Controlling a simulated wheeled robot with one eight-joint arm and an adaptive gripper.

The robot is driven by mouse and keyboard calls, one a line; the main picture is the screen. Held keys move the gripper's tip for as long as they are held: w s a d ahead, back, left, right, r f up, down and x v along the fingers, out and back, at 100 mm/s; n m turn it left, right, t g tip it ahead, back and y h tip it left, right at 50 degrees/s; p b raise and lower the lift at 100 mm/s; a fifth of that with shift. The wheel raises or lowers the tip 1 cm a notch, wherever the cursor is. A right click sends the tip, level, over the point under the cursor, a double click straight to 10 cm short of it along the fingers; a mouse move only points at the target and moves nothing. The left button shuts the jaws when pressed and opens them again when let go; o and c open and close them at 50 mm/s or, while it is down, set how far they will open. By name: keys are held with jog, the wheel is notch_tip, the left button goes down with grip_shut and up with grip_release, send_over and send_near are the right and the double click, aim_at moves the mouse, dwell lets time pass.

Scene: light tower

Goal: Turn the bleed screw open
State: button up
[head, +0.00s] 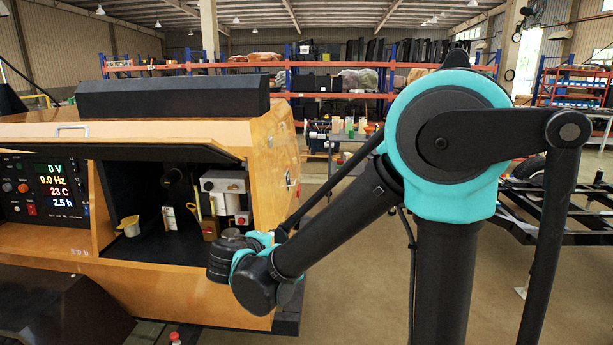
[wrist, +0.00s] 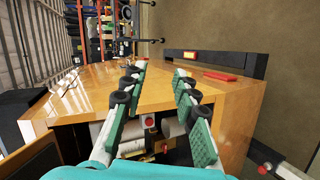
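My gripper (wrist: 160,76) is open and empty in the wrist view, its two teal-padded fingers apart over the orange cabinet (wrist: 158,88). In the head view the fingers are hidden behind my wrist, which is in front of the lower right of the open compartment. The red knob also shows in the wrist view (wrist: 149,122), between and below the fingers. I cannot make out which small part is the bleed screw.
A raised black-edged door (head: 150,148) hangs above the compartment. A yellow cup (head: 129,226) is at its left, beside the control panel (head: 55,190) with lit displays. Open floor (head: 345,270) lies right of the cabinet. Shelves stand far behind.

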jog(key=s+d+f+m+g, duration=0.2)
jog(key=d+f+m+g, duration=0.15)
jog(key=d, duration=0.55)
jog(key=s+d+f+m+g, duration=0.15)
jog(key=d+f, duration=0.35)
jog(key=d, duration=0.5)
jog(key=s+d+f+m+g+y, duration=0.3)
jog(key=s+d+f+m, duration=0.3)
jog(key=s, duration=0.5)
jog(key=shift+s+d+f+m+y, duration=0.25)
jog(key=shift+d+f+m+y, duration=0.15)
jog(key=shift+d+m+y, duration=0.5)
jog(key=shift+d, duration=0.1)
